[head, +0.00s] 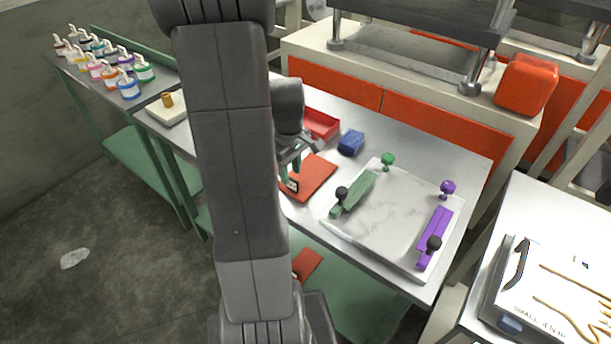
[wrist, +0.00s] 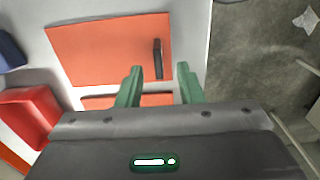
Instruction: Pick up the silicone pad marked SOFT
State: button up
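A flat orange-red pad (head: 315,177) lies on the grey metal table, left of the white marble slab. It also shows in the wrist view (wrist: 100,50), with a dark upright tab (wrist: 158,58) near its right edge. No SOFT marking is legible on it. My gripper (head: 289,178) is over the pad's left part, by a small black-and-white tag. In the wrist view its two green fingers (wrist: 159,70) are apart, with the tab seen in the gap between them. Nothing is gripped; whether the fingers touch the tab or pad cannot be told.
A red tray (head: 321,124) and a blue block (head: 351,142) stand behind the pad. The marble slab (head: 385,228) carries green and purple bars with knobs. Another orange-red piece (head: 307,263) lies on the green lower shelf. In the wrist view, an orange strip (wrist: 150,99) shows behind the fingers.

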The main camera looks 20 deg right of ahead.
aim_at(292, 179)
jog(key=shift+d+f, duration=0.1)
jog(key=shift+f, duration=1.8)
grip_shut()
